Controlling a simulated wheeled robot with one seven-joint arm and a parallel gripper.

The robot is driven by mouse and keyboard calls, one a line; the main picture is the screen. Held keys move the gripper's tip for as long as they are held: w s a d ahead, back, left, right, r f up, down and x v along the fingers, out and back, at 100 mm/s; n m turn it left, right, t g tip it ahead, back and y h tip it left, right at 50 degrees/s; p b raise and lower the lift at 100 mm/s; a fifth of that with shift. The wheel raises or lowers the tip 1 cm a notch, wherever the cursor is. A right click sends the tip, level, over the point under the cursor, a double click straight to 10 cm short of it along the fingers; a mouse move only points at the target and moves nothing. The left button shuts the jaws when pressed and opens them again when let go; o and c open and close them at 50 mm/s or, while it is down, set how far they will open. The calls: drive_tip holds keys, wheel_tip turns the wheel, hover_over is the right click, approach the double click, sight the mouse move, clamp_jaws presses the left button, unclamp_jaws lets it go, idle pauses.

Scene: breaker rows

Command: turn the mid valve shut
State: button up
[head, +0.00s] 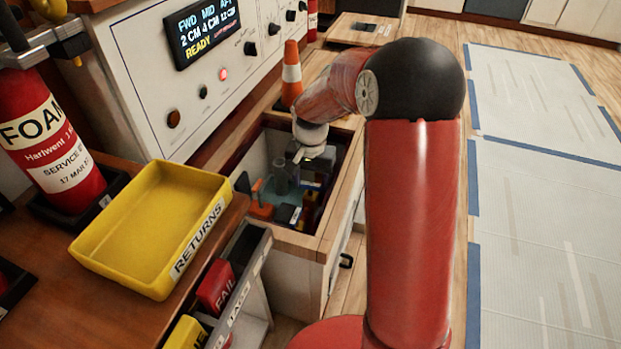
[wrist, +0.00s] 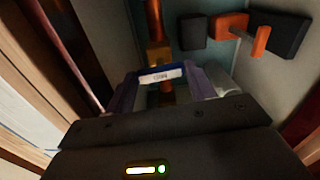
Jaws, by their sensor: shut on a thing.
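In the wrist view my gripper (wrist: 160,92) is shut on a blue valve handle (wrist: 187,72) with a small white label. Its purple fingers stand on either side of the handle. The label is too blurred to read, so I cannot tell by it whether this is the mid valve. A copper pipe (wrist: 154,22) with a brass fitting (wrist: 158,54) runs in line with the handle. In the head view my arm reaches down into an open bay (head: 330,226), and the gripped handle cannot be made out clearly there.
An orange handle (wrist: 262,40) and dark blocks (wrist: 193,32) sit beyond in the bay. Bay walls are close on both sides. A yellow returns tray (head: 140,228), a red extinguisher (head: 48,135), an orange cone (head: 291,72) and a panel with a lit display (head: 203,30) stand nearby.

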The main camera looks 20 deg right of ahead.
drive_tip(key=n+p, duration=0.2)
drive_tip(key=n, duration=0.1)
drive_tip(key=shift+r+n, duration=0.15)
drive_tip(key=shift+n, duration=0.25)
drive_tip(key=n+p, duration=0.2)
drive_tip(key=n, duration=0.2)
drive_tip(key=shift+n, duration=0.3)
drive_tip(key=n+p, duration=0.2)
drive_tip(key=n, duration=0.2)
drive_tip(key=shift+n, duration=0.3)
drive_tip(key=shift+n+p, duration=1.1)
drive_tip(key=shift+n, duration=0.9)
drive_tip(key=o, duration=0.7)
